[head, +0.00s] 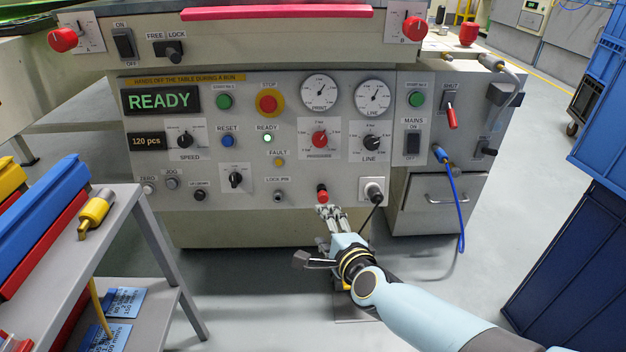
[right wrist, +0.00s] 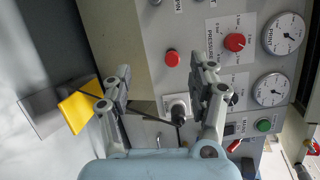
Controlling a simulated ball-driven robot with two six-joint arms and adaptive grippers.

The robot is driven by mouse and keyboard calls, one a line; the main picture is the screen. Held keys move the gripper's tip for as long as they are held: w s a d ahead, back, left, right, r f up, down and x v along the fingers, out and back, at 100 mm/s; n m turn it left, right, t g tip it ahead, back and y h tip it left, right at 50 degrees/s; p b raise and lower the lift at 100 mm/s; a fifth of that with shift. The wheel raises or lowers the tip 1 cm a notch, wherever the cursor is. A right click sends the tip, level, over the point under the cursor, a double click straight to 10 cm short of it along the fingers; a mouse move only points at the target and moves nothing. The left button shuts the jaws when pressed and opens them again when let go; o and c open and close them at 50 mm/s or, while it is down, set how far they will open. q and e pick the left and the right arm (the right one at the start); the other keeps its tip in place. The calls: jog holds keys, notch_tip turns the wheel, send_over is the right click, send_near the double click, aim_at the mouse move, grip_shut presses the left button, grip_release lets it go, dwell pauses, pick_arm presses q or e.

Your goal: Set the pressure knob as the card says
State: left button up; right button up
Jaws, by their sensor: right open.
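A red pressure knob (head: 319,139) sits on a white scale plate below the PRINT gauge (head: 319,91); it also shows in the right wrist view (right wrist: 235,42). A black knob marked LINE (head: 370,143) is to its right, below the LINE gauge (head: 373,97). My right gripper (head: 331,211) is open and empty, low in front of the panel, below both knobs. In the right wrist view its fingers (right wrist: 163,78) stand apart with nothing between them. My left gripper is not in view.
A red push button (head: 322,194) and a socket with a black lever (head: 372,190) are close to my right gripper. A blue cable (head: 462,215) hangs at the right. A grey shelf (head: 75,262) with bins stands at the left, blue crates (head: 570,220) at the right.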

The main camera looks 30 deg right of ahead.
jog(key=w+d+r+m+t+h+b, duration=0.25)
jog(key=w+r+m+h+b, duration=0.2)
jog(key=m, duration=0.55)
jog(key=m+g+h+b, duration=0.1)
jog(key=m+b, duration=0.2)
jog(key=m, duration=0.5)
send_near(320, 143)
jog(key=b+x, duration=0.2)
jog(key=x, duration=0.6)
jog(key=shift+f+b, duration=0.1)
jog(key=shift+b, duration=0.2)
jog(key=shift+w+d, duration=0.4)
jog(key=shift+w, duration=0.2)
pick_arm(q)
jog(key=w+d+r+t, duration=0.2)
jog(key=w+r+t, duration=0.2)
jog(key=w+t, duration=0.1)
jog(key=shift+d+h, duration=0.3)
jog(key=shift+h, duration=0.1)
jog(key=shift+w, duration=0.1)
pick_arm(e)
jog(key=shift+c, duration=0.4)
